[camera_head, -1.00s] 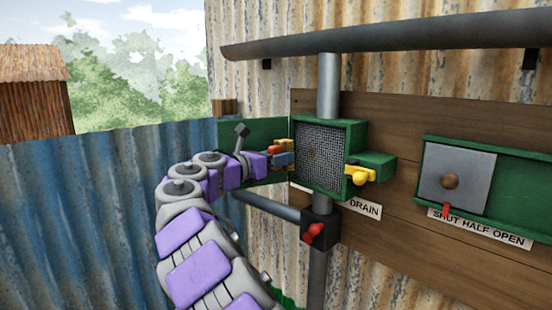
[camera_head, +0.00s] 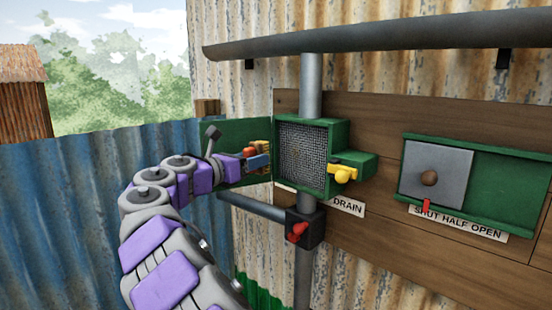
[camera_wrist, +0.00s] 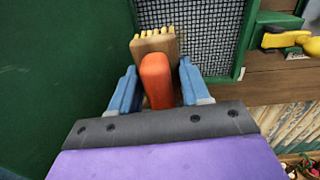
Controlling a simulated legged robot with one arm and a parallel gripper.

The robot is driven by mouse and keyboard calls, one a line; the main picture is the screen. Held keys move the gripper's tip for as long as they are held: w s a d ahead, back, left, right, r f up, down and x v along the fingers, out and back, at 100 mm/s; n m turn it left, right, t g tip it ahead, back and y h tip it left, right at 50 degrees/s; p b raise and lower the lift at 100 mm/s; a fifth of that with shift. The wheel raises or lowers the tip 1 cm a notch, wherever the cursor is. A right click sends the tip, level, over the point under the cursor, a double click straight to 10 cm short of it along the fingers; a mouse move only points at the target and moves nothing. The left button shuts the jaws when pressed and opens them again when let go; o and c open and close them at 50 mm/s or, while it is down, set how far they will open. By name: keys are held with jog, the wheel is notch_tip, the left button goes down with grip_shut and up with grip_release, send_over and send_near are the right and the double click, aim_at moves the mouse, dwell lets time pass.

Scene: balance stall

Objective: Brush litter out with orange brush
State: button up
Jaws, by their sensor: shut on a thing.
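My gripper (camera_wrist: 154,88) is shut on the orange handle of the brush (camera_wrist: 156,72). The brush has a wooden head with yellow bristles pointing forward, away from the wrist. In the head view my gripper (camera_head: 257,158) and the brush show at the left of the green box, before its open door (camera_head: 238,135). The box (camera_head: 338,135) has a grey mesh screen (camera_head: 302,155) in its front. In the wrist view the bristles overlap the lower left of the mesh (camera_wrist: 205,35); I cannot tell whether they touch it. No litter can be made out.
A yellow handle (camera_head: 342,173) sticks out at the box's right. A red-handled valve (camera_head: 299,231) is on the pipe below, near the DRAIN label (camera_head: 349,207). A grey sliding plate (camera_head: 435,174) is farther right. A blue corrugated fence (camera_head: 90,190) stands at left.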

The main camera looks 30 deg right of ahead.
jog(key=shift+d, duration=0.1)
jog(key=shift+f+x, duration=0.2)
jog(key=shift+x, duration=0.95)
jog(key=shift+f+x, duration=0.15)
jog(key=shift+x, duration=1)
jog(key=shift+f+x, duration=0.2)
jog(key=shift+x, duration=0.95)
jog(key=shift+w+d, duration=0.3)
jog(key=shift+d, duration=0.35)
jog(key=shift+s, duration=0.1)
jog(key=shift+s+d+r, duration=0.1)
jog(key=shift+s+d, duration=0.1)
jog(key=shift+s, duration=0.4)
jog(key=shift+s+d, duration=0.15)
jog(key=shift+s, duration=0.45)
jog(key=shift+s+d, duration=0.2)
jog(key=shift+s, duration=0.5)
jog(key=shift+d, duration=0.1)
jog(key=shift+w, duration=0.15)
